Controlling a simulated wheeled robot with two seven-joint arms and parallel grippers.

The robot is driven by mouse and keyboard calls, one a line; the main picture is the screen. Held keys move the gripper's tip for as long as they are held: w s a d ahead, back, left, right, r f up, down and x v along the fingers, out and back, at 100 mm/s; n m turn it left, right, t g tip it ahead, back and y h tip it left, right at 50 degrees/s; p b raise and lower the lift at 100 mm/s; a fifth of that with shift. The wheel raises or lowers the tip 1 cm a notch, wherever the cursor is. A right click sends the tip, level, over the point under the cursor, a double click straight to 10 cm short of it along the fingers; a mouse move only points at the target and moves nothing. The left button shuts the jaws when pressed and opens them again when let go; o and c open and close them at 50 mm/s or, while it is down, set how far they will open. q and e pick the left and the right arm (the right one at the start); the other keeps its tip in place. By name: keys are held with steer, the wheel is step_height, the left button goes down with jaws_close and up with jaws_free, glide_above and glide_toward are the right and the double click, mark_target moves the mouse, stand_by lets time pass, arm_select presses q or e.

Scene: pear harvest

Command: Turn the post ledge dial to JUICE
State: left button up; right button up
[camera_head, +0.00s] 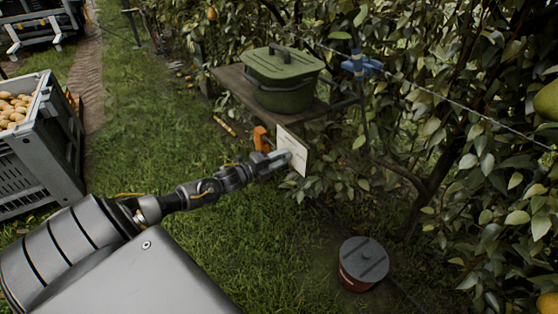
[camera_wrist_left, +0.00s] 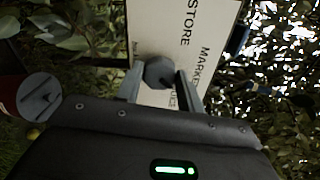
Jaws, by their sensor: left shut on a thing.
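The white dial plate (camera_head: 293,148) hangs at the front edge of the post ledge (camera_head: 237,85). In the left wrist view the plate (camera_wrist_left: 207,40) carries the words STORE, MARKET and a partly hidden one ending in "UICE". The dark grey dial knob (camera_wrist_left: 159,71) is in front of the plate. My left gripper (camera_head: 280,158) reaches it from the left; its two fingers (camera_wrist_left: 159,84) are shut on the knob, one on each side. I cannot tell which word the knob points to. My right gripper is not in view.
A green lidded pot (camera_head: 281,80) stands on the ledge. An orange object (camera_head: 262,139) is beside the plate. A red bucket with a grey lid (camera_head: 363,263) stands on the grass. A grey crate of pears (camera_head: 37,140) is at left. Leafy branches crowd the right.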

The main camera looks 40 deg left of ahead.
arm_select(q)
steer(key=shift+m, duration=1.2)
steer(key=shift+m+b, duration=0.35)
steer(key=shift+m, duration=0.75)
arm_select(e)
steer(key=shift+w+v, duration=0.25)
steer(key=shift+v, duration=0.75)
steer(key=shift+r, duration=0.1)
arm_select(q)
steer(key=o, duration=1)
